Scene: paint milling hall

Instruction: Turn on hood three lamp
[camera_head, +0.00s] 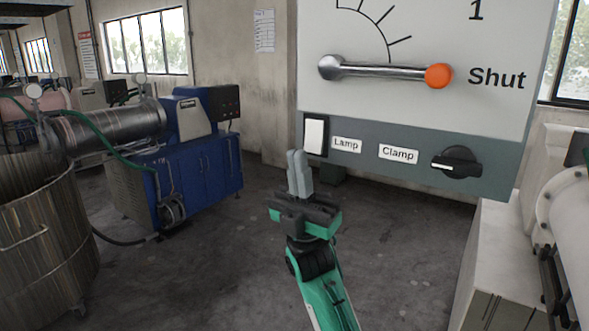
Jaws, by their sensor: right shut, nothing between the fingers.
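The lamp switch (315,137) is a white rocker in a dark frame, at the left end of the grey lower strip of the control panel (420,120). A white label reading "Lamp" (346,145) is just right of it. My right gripper (296,158) is shut and empty, its fingers pointing up. Its tips show just left of and below the switch; I cannot tell the gap in depth, and no contact is visible. Whether the rocker is on or off cannot be told. No hood number is readable here. My left gripper is out of view.
The panel also carries a "Clamp" label (398,154), a black knob (457,162) and a lever with an orange ball (438,76) beside "Shut". A blue machine (195,170) and a ribbed vat (42,235) stand at left, white machinery (570,220) at right. Floor between is clear.

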